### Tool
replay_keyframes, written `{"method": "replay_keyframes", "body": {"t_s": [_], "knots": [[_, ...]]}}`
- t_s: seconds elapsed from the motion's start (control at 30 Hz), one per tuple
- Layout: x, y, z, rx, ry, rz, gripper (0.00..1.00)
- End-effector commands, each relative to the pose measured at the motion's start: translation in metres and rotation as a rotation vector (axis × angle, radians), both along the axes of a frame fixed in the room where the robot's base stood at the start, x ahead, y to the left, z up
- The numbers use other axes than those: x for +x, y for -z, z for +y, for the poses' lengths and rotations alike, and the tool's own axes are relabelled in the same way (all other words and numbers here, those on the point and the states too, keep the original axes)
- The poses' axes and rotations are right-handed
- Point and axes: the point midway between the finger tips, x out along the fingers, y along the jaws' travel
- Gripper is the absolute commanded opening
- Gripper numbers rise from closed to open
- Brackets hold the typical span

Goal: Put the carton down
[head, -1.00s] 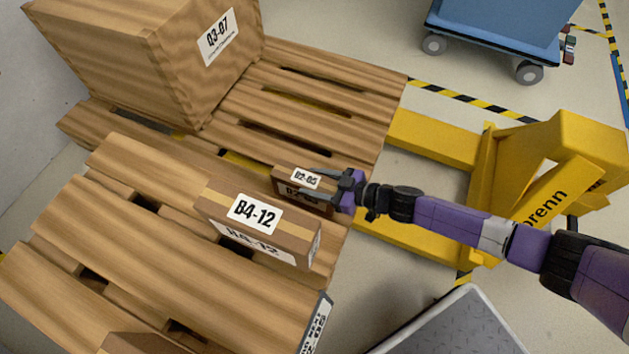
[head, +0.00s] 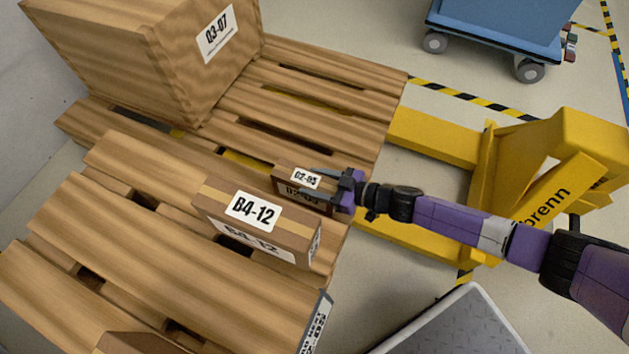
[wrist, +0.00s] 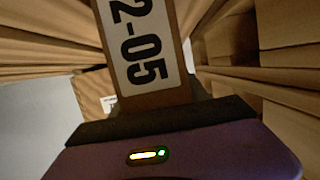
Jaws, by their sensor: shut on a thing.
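The carton (head: 283,182) is a small brown box with a white label on top, ending in 2-05 in the wrist view (wrist: 180,95). My gripper (head: 328,184) is shut on it from the right, one finger along each side. The carton is at the right end of the pallets, just behind the B4-12 box. Whether its underside touches the pallet boards is hidden from the head view. In the wrist view the label runs straight away from my gripper's palm.
The larger B4-12 box (head: 290,238) stands close in front of the carton on the near pallet (head: 150,250). A big Q3-07 box (head: 120,60) stands on the far pallet (head: 330,85). A yellow pallet jack (head: 480,180) is at the right. Boards behind the carton are clear.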

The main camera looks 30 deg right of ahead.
Motion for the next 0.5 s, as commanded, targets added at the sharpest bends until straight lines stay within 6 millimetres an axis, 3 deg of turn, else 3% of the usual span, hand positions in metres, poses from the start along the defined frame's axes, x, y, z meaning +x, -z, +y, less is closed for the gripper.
{"method": "replay_keyframes", "body": {"t_s": [0.03,0.13,0.5], "knots": [[0.0005,-0.0015,0.0006,0.003,-0.001,-0.003,0.58],[0.0004,-0.0014,0.0005,0.002,-0.001,-0.002,0.78],[-0.0028,-0.0014,-0.0028,-0.001,0.001,0.001,0.78]]}}
